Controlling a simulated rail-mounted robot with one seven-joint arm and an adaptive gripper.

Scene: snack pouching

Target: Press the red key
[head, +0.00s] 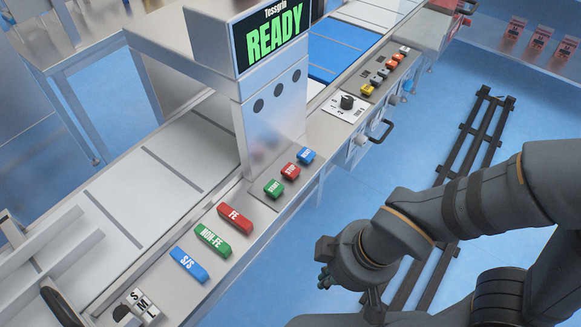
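A small red key (290,171) sits on the sloping metal front panel below the READY screen, between a green key (274,188) and a blue key (305,155). Its white lettering is too small to read surely. A larger red block marked FE (235,217) lies further left on the same ledge. My gripper (325,276) seems to be at the end of the dark grey arm, right of the ledge and apart from the keys. Its fingers are too small and dark to tell open from shut.
A green NON-FE block (212,241) and a blue S/S block (188,264) lie beside the FE block. The READY screen (272,35) tops a metal housing over the conveyor (150,180). A knob (347,102) and several coloured keys are further back. A dark rail (462,180) runs along the floor.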

